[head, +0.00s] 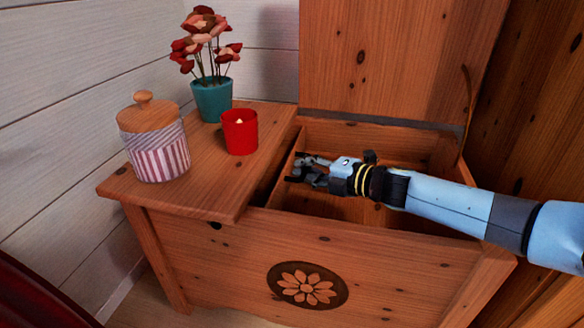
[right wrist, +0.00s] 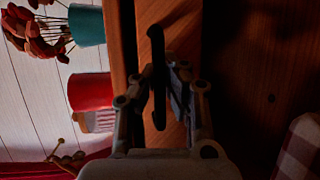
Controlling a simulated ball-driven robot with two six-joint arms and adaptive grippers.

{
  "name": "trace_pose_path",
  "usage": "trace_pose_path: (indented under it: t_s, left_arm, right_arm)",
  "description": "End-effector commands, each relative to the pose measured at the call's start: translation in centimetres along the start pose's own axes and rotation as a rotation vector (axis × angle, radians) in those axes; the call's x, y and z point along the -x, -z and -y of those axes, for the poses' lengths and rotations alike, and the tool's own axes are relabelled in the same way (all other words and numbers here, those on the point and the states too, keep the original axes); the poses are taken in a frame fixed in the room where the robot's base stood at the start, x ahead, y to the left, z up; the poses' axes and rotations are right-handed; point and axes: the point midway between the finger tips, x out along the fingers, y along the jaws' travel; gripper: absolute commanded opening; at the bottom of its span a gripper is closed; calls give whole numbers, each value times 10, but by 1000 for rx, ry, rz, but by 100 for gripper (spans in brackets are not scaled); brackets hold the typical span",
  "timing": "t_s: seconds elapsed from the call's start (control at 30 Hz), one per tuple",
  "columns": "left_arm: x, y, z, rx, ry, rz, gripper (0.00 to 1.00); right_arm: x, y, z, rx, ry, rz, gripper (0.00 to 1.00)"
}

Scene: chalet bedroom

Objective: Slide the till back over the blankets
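The wooden chest (head: 400,260) stands with its lid (head: 385,60) raised. Inside it a wooden tray, which looks like the till (head: 335,207), sits close to the fixed left top, with a dark gap between them. My right gripper (head: 294,169) reaches in from the right, with its fingers at the till's left side wall. A checked cloth, probably a blanket (right wrist: 303,150), shows at that view's lower right. My left gripper is out of view.
On the chest's fixed left top (head: 200,190) stand a striped jar (head: 158,155) with a wooden lid, a red candle (head: 240,132) and a teal flower pot (head: 212,100). The candle is nearest the opening. A wood-panelled wall is close on the right.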

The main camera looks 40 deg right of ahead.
Motion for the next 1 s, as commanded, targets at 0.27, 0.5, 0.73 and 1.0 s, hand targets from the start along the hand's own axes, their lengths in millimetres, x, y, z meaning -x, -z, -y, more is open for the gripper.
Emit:
trace_pose_path:
  t_s: [0.27,0.5,0.73,1.0]
  left_arm:
    - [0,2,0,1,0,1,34]
    - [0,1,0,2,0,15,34]
    - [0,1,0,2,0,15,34]
    - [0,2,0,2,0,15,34]
  right_arm:
    - [50,-20,11,3,5,-4,0]
    - [57,-23,12,3,1,-2,0]
    - [57,-23,12,3,1,-2,11]
    - [57,-23,12,1,1,-1,34]
